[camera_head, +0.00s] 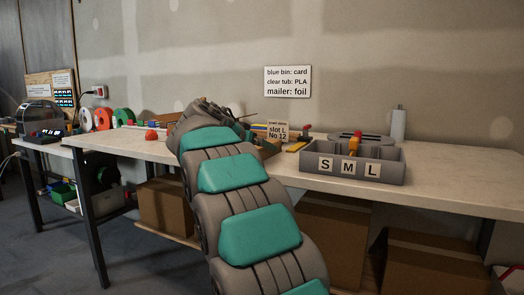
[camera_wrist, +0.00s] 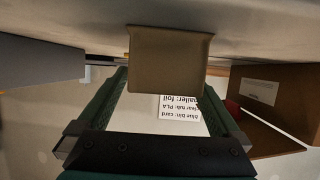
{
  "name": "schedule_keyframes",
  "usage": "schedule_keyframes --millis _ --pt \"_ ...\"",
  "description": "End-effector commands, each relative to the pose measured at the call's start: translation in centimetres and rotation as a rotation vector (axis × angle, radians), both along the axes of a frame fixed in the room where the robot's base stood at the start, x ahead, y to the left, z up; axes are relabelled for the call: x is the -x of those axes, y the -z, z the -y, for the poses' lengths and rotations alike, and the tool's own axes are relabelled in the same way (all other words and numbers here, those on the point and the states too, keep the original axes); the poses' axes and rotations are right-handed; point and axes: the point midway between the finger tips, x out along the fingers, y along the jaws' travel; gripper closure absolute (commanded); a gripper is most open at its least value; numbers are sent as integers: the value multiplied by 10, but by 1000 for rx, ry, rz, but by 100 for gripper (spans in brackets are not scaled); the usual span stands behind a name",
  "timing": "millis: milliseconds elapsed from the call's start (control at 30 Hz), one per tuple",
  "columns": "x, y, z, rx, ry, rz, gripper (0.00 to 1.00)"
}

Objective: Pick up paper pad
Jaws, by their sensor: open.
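In the wrist view, which shows the room upside down, a plain tan block (camera_wrist: 170,58) stands on the pale tabletop. It looks like the paper pad, but no pages or print show on it. My gripper (camera_wrist: 166,88) is open, its two green fingers to the left and right of the block, with a gap on each side. I cannot tell how deep the block is between them. In the head view my arm reaches over the table and hides the block; my gripper's fingertips cannot be made out there.
A grey bin marked S M L (camera_head: 352,166) stands right of my arm, its side near in the wrist view (camera_wrist: 40,62). A brown box with a label (camera_wrist: 268,112) is on the other side. Spools (camera_head: 103,118) stand far left. Bare tabletop (camera_head: 460,175) lies at right.

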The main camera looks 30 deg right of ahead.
Motion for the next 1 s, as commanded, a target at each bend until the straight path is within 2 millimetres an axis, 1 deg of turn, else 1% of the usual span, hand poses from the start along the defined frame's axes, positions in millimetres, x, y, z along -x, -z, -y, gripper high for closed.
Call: schedule_keyframes --millis 100,200,433,467,1000 --pt "-10 8 13 -1 1 -2 0" --pt "-16 11 22 -1 -1 1 0" --pt "-17 12 23 1 -1 3 0" --pt "-17 12 23 1 -1 3 2" --pt "-17 12 23 1 -1 1 63"
